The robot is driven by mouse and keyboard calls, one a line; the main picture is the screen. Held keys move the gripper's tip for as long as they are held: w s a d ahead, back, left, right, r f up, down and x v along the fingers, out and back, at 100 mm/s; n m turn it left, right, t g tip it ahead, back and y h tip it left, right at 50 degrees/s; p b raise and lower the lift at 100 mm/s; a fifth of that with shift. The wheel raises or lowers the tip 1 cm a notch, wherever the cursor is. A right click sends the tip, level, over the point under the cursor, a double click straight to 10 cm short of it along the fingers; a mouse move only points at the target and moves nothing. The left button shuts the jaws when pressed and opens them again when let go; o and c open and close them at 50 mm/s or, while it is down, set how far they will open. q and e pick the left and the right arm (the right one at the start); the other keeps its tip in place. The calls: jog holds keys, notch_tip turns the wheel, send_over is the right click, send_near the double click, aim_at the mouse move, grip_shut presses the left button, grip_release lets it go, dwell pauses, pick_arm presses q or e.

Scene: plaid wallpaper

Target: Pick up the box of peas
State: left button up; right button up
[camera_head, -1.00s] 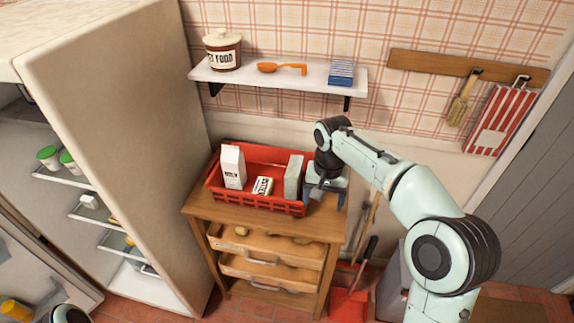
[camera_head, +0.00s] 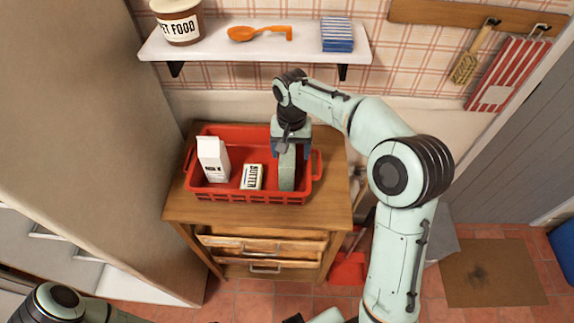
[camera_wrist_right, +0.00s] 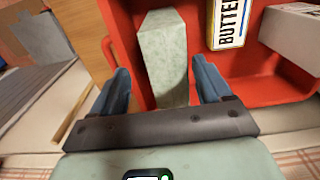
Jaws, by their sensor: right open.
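A pale grey-green box, which I take for the box of peas (camera_head: 287,174), stands upright at the right end of the red crate (camera_head: 238,197); no label is readable. In the right wrist view the box (camera_wrist_right: 164,50) shows between and beyond the two blue fingers. My right gripper (camera_head: 291,152) is open, pointing down at the top of the box. The gripper hides part of the box, and I cannot tell whether a finger touches it. Part of my left arm shows at the lower left; its gripper is not seen.
A milk carton (camera_head: 213,160) and a butter pack (camera_head: 252,177) are in the crate, left of the box. The crate stands on a wooden cabinet (camera_head: 325,205). A wall shelf (camera_head: 220,50) holds a pet food jar, an orange scoop and a blue item.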

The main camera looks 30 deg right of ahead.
jog(key=f, duration=0.6)
jog(key=shift+w+a+f, duration=0.35)
jog(key=shift+w, duration=0.05)
jog(key=c, duration=1.2)
